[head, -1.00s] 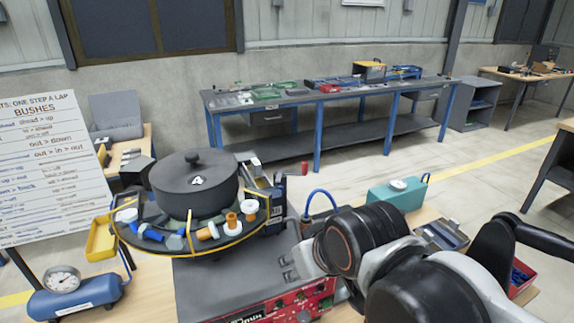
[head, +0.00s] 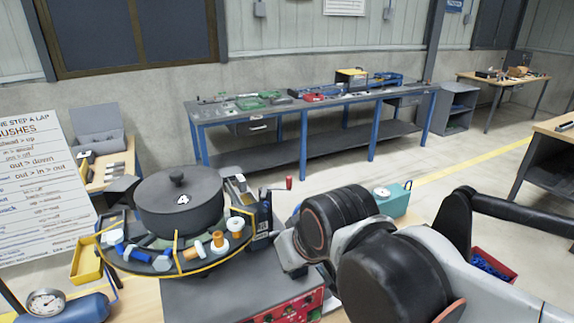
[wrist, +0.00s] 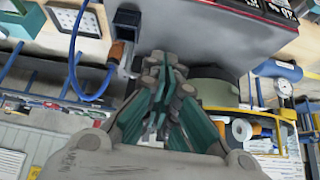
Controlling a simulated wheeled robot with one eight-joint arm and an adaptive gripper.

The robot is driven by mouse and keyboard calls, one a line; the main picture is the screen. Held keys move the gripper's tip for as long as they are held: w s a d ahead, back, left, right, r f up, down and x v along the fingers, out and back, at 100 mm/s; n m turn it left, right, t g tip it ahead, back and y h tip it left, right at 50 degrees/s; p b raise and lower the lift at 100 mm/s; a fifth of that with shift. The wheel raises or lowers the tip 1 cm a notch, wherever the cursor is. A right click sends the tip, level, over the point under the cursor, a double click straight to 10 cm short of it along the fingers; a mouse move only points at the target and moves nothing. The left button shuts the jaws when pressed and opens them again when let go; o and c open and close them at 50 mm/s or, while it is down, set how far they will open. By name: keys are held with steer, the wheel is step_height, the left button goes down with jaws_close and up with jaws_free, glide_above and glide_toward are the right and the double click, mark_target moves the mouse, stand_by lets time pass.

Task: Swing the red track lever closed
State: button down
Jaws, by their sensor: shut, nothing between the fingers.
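The red lever handle (head: 289,183) stands up on a dark bracket (head: 265,215) at the right of the bowl feeder (head: 180,205) in the head view. I cannot make it out in the wrist view. My gripper (wrist: 165,85) is shut and empty in the wrist view, its green-and-grey fingers together. The bowl's grey-green side (wrist: 215,88) lies behind and to the right of the fingertips there. In the head view my arm links stand right of the lever and hide the gripper. Contact between gripper and lever cannot be seen.
Bushes and parts lie on the feeder's yellow-edged track (head: 205,262). A red control panel (head: 290,310) is below. A blue hose (wrist: 75,60) loops at the upper left of the wrist view. A teal box (head: 393,200) stands behind my arm. A gauge tank (head: 70,308) is front left.

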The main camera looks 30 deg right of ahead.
steer(key=w+d+r+m+g+p, duration=0.1)
steer(key=w+d+r+p, duration=0.2)
steer(key=w+r+p, duration=0.2)
steer(key=w+d+r+m+g+p, duration=0.1)
steer(key=w+d+r+p, duration=0.3)
steer(key=w+p, duration=0.4)
steer(key=w+d+r+m+g+h+p, duration=0.1)
steer(key=w+d+r+p, duration=0.3)
steer(key=w, duration=0.5)
step_height(320, 180, up, 3)
steer(key=p, duration=0.2)
steer(key=shift+w+m+p, duration=0.3)
steer(key=shift+m+p, duration=0.05)
steer(key=shift+m, duration=0.05)
steer(key=shift+d, duration=0.1)
step_height(320, 180, down, 9)
steer(key=shift+s+f+p, duration=0.2)
steer(key=shift+s+p, duration=0.1)
steer(key=shift+s, duration=0.1)
steer(key=shift+s, duration=0.1)
